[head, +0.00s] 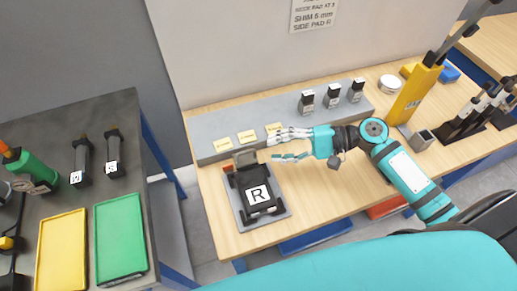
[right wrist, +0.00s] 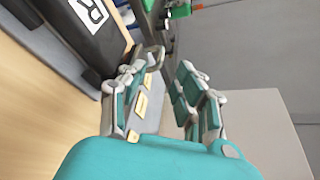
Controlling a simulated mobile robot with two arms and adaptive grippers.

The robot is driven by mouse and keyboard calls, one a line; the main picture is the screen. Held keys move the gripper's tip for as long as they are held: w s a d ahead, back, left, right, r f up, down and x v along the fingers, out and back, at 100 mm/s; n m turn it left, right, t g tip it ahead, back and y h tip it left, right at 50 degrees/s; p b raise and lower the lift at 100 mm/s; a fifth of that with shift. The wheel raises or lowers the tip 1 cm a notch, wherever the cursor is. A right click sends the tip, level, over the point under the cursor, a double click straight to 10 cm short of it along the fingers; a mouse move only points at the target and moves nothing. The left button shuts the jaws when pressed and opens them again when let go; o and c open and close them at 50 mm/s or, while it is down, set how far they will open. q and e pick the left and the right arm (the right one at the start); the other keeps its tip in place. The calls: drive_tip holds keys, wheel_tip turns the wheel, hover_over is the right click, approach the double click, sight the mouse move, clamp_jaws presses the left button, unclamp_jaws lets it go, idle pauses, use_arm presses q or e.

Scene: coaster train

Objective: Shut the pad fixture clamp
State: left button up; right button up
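The pad fixture is a grey plate (head: 284,210) on the wooden bench, with a black part marked R (head: 258,193) on it. At its far end stands a small tan-grey clamp piece (head: 246,159); whether it is open or shut is unclear. My right gripper (head: 272,146) is open just right of the clamp piece, fingers pointing left. In the right wrist view the fingers (right wrist: 163,98) are spread, with a small metal loop (right wrist: 154,57) just beyond them. The R part (right wrist: 88,20) shows at upper left there. My left gripper is not in view.
A grey raised shelf (head: 320,120) with yellow labels and several small black parts runs behind the fixture. A yellow stand (head: 413,95) is at the back right. On the left, a dark table holds yellow (head: 61,252) and green trays (head: 120,238). The bench right of the fixture is clear.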

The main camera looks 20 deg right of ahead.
drive_tip(key=shift+v, duration=2.2)
